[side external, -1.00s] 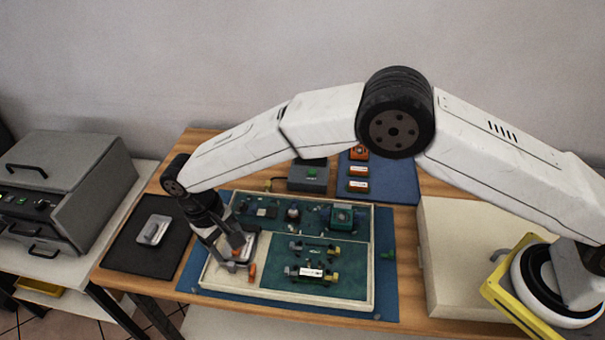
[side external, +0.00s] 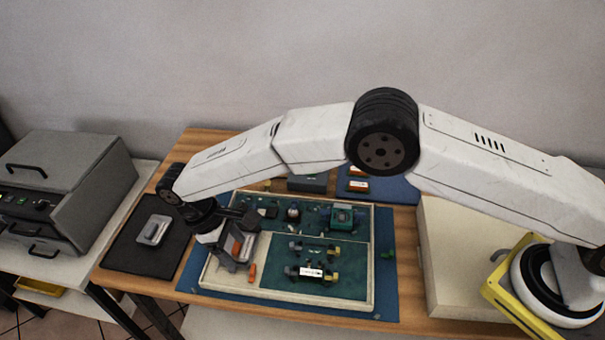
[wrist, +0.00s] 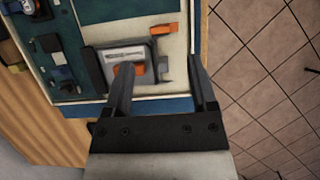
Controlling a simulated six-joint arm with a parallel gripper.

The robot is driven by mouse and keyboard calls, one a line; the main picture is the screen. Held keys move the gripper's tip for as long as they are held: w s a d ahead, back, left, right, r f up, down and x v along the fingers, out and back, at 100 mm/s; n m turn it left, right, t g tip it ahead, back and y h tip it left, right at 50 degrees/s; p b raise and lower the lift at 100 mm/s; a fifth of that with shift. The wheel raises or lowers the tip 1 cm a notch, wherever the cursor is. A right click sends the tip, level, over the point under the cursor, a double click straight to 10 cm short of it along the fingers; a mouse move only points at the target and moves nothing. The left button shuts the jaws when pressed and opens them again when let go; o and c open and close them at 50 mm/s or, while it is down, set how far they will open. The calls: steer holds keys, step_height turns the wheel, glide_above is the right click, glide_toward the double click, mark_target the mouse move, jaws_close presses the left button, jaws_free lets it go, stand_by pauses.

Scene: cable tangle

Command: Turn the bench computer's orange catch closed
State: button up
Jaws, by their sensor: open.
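The bench computer is a cream-framed tray (side external: 374,270) with dark green boards. At its near left corner is a grey module with a pale label (wrist: 125,54), partly hidden by one finger. An orange part (wrist: 130,71) shows on this module around that finger. A separate orange piece (wrist: 163,30) lies on the pale base beyond it; it also shows in the side view (side external: 252,273). I cannot tell which orange part is the catch. My gripper (wrist: 160,66) is open, with one finger over the module and the other near the tray's edge.
A black mat with a grey part (side external: 153,229) lies left of the tray. A blue mat (side external: 386,290) is under the tray. A grey machine (side external: 65,185) stands at far left and a cream box (side external: 440,260) at right. Tiled floor lies beyond the bench edge.

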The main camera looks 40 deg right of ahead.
mark_target(252, 268)
steer(key=shift+x, duration=3.35)
jaws_close()
